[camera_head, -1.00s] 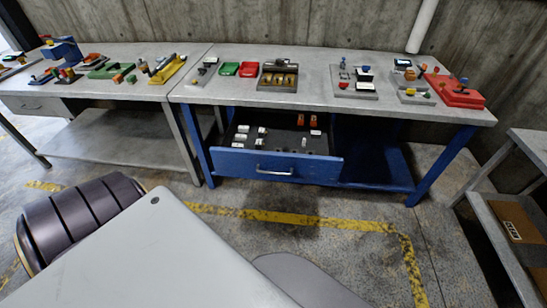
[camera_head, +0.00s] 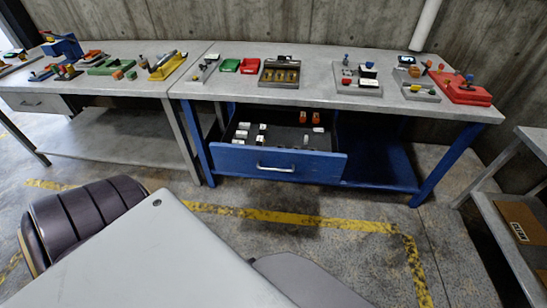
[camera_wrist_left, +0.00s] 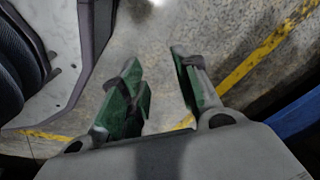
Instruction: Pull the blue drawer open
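The blue drawer (camera_head: 300,165) stands pulled out under the blue-legged workbench, with its inside showing. Its silver bar handle (camera_head: 275,169) is on the front panel, and nothing touches it in the head view. White and orange small items lie inside the drawer. My left gripper (camera_wrist_left: 155,58) shows in the left wrist view with its two green-padded fingers apart and nothing between them. A blue edge (camera_wrist_left: 300,115) shows at the right of that view; I cannot tell if it is the drawer. Neither gripper shows in the head view.
The workbench top (camera_head: 220,88) holds red and green trays and several small fixtures. Another bench (camera_head: 120,60) joins it on the left. A shelf unit with a cardboard box (camera_head: 522,222) stands at the right. The floor before the drawer is clear, with yellow tape (camera_head: 290,219).

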